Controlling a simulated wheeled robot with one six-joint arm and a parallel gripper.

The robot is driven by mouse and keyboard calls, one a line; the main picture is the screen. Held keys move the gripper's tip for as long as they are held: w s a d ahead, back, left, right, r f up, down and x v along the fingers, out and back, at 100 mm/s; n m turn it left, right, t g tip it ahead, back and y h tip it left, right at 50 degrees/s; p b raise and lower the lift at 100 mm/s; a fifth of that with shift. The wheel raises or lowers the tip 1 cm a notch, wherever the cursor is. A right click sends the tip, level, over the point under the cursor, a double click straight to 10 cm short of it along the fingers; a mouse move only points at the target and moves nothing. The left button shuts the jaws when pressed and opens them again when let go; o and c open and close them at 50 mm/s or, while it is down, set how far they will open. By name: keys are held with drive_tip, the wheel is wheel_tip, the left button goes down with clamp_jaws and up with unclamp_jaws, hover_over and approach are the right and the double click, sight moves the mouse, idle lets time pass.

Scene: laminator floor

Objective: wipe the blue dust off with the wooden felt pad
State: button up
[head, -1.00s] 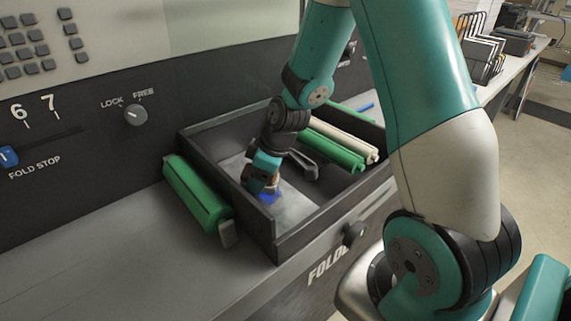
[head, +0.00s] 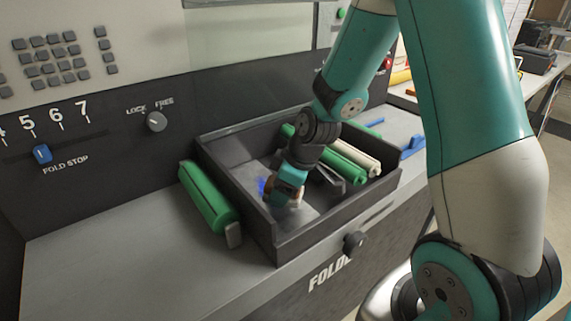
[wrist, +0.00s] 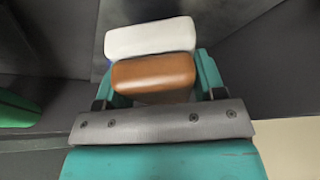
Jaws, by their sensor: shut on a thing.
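The wooden felt pad, a brown block (wrist: 153,72) with a white felt layer (wrist: 150,37), sits between the fingers of my gripper (wrist: 155,80) in the wrist view. In the head view my gripper (head: 289,187) is shut on the pad (head: 296,200), low inside the dark open tray (head: 275,222), over its grey floor. A patch of blue dust (head: 262,186) shows on that floor just left of my gripper. The gripper hides part of the floor, and I cannot tell whether the felt touches it.
Green and cream rollers (head: 345,160) lie in the tray's right part, beyond a divider. A knob (head: 355,243) sticks out in front. The bench (head: 120,255) at left is clear.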

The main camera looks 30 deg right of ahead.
drive_tip(key=shift+w+r+p, duration=0.1)
drive_tip(key=shift+r+p, duration=1.65)
drive_tip(key=shift+r, duration=0.75)
